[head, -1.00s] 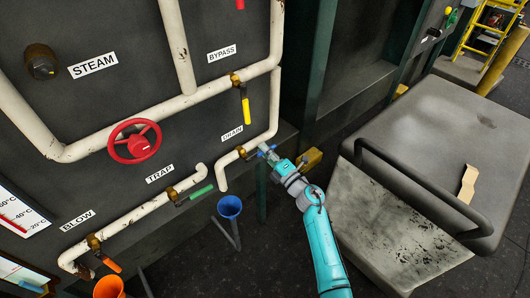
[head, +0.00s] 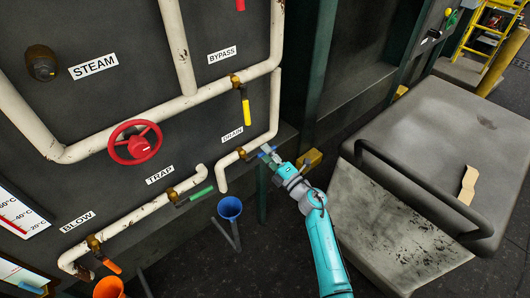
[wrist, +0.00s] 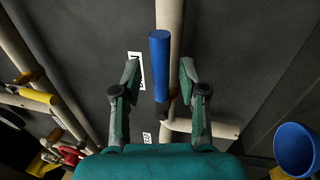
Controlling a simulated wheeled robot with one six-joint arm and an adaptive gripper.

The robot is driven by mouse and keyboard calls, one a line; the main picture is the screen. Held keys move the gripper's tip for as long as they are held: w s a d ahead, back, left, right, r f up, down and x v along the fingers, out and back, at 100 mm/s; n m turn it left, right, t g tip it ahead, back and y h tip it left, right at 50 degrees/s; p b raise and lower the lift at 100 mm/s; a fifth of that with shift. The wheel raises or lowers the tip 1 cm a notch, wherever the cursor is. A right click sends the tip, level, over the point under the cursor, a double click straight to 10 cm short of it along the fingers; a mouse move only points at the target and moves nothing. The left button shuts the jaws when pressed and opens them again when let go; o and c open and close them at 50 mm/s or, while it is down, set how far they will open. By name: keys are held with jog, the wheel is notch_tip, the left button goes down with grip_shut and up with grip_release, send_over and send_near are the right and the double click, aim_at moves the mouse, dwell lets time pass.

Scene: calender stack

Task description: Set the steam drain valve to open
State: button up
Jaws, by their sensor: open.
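The drain valve shows in the head view beside the DRAIN label (head: 233,134), with a brass body (head: 242,153) on a white pipe. Its blue lever handle is partly hidden there by my gripper (head: 269,154). In the wrist view the blue handle (wrist: 160,60) stands upright in the picture, between the two fingers of my gripper (wrist: 160,76). The fingers are open, with a gap on each side of the handle. Whether the fingertips reach past the handle in depth, I cannot tell.
A yellow bypass handle (head: 245,111), a green trap handle (head: 201,193) and a red handwheel (head: 135,142) are nearby on the panel. A blue funnel (head: 230,208) stands below. A grey cart (head: 425,130) is at the right.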

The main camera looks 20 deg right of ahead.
jog(key=v, duration=1.1)
jog(key=s+a+m+h, duration=0.1)
jog(key=s+a+m, duration=0.25)
jog(key=s, duration=0.45)
jog(key=s+a+m+t+h, duration=0.1)
jog(key=s+a+m+h, duration=0.1)
jog(key=s+m, duration=0.35)
jog(key=s+a+m+h, duration=0.1)
jog(key=s+a+m, duration=0.15)
jog(key=s, duration=0.65)
jog(key=s+r+m+g, duration=0.1)
jog(key=s+r+m, duration=0.1)
jog(key=s, duration=0.5)
jog(key=s+a+r+m+g+h, duration=0.1)
jog(key=s+r+m+g, duration=0.1)
jog(key=s+m, duration=0.3)
jog(key=s+a+r+m+g+h, duration=0.1)
jog(key=s+r+m+g, duration=0.1)
jog(key=s, duration=0.8)
jog(key=shift+r+m, duration=0.4)
jog(key=shift+m, duration=0.35)
